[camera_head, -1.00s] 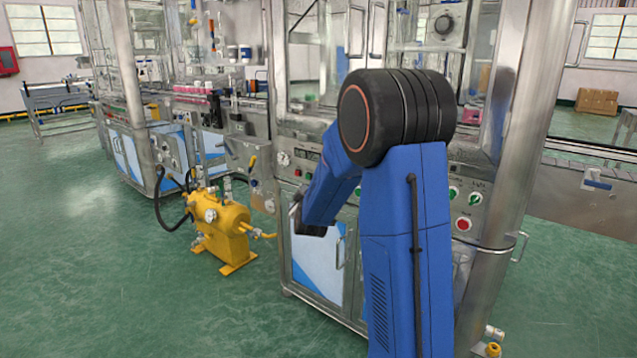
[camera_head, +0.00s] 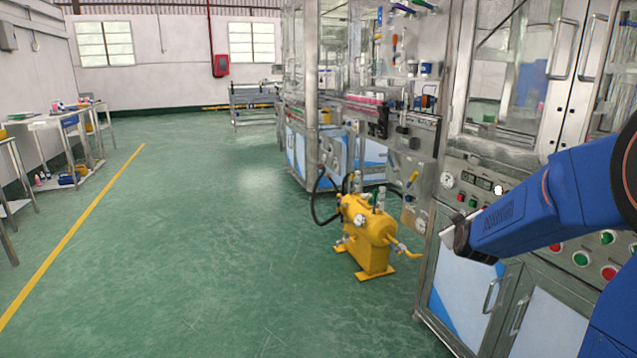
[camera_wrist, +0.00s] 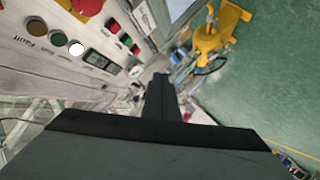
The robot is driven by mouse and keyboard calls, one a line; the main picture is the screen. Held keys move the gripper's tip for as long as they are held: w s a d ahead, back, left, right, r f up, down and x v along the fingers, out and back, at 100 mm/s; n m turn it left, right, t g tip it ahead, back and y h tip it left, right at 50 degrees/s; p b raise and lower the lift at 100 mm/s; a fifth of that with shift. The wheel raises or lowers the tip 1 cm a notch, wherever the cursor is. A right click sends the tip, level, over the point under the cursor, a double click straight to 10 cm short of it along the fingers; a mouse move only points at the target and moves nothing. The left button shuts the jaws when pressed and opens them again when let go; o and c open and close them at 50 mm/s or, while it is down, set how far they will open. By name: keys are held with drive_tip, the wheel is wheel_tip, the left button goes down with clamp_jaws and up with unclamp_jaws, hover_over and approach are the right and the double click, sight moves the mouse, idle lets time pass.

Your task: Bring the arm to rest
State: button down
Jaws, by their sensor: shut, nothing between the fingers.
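My blue arm (camera_head: 545,205) reaches in from the right edge in the head view, in front of the crimping machine's control panel. My gripper (camera_wrist: 161,80) shows in the wrist view as dark fingers close together, shut and empty. It points past the panel and toward the floor area by the yellow tank. In the head view the fingers cannot be made out clearly at the arm's far end.
The control panel (camera_head: 463,187) with buttons and a gauge is close to my arm. A yellow tank (camera_head: 368,232) with hoses stands on the floor to its left. Workbenches (camera_head: 75,125) line the left wall. The green floor (camera_head: 200,250) between is clear.

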drive_tip(key=s+a+g+y, duration=0.2)
drive_tip(key=s+a+y, duration=0.1)
drive_tip(key=s+a, duration=0.55)
drive_tip(key=s+a+f+m+g, duration=0.1)
drive_tip(key=s+g, duration=0.1)
drive_tip(key=s, duration=1)
drive_tip(key=s+a+f+m+g, duration=0.2)
drive_tip(key=s+g, duration=0.1)
drive_tip(key=s, duration=0.9)
drive_tip(key=s+a+f+m+g+y, duration=0.1)
drive_tip(key=s+a+g, duration=0.1)
drive_tip(key=s, duration=1)
drive_tip(key=shift+s+a+f, duration=0.2)
drive_tip(key=shift+s, duration=0.05)
